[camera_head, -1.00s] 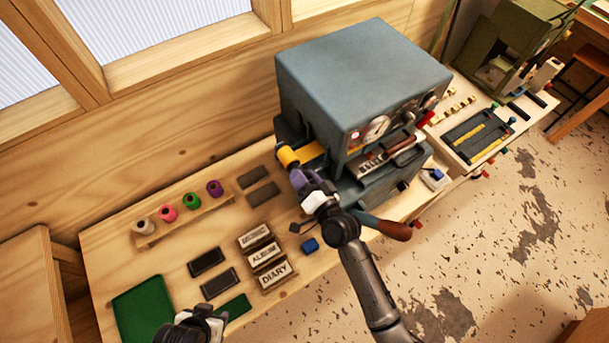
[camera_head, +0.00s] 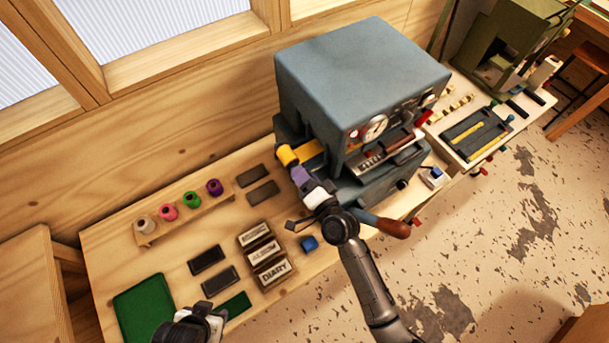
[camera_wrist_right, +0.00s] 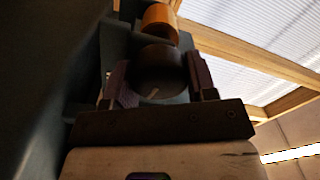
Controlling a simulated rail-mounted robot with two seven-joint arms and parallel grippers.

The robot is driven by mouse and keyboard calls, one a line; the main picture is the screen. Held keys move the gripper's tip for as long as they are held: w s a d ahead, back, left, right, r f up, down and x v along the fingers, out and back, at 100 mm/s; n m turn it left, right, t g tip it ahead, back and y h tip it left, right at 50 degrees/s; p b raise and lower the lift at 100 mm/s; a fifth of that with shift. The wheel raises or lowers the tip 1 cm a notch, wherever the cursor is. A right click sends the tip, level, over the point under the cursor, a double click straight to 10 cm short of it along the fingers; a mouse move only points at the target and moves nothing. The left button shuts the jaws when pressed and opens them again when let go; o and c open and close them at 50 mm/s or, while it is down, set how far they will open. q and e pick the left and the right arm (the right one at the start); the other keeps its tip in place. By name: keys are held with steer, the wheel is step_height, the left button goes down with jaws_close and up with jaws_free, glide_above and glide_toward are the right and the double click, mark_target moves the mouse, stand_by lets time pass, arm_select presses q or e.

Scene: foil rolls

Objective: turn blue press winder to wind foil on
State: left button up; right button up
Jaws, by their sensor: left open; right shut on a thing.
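The blue press (camera_head: 350,75) stands on the wooden bench, and its side fills the left of the right wrist view (camera_wrist_right: 40,80). A gold foil roll (camera_head: 287,155) sits at its left side, with a gold strip (camera_head: 309,150) running into the press; the roll also shows in the wrist view (camera_wrist_right: 160,20). My right gripper (camera_head: 299,172) is at that side. In the wrist view its two fingers are shut on either side of the dark round winder knob (camera_wrist_right: 160,72), which has a small pale mark. In the head view the gripper hides the knob. My left gripper (camera_head: 205,322) is open, low over the bench's front.
A rack of coloured spools (camera_head: 185,212) stands behind. The press lever (camera_head: 385,226) crosses near my right arm.

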steer(key=o, duration=0.9)
steer(key=shift+s+d, duration=0.2)
steer(key=shift+s, duration=0.15)
steer(key=b+v, duration=0.1)
steer(key=v, duration=1.2)
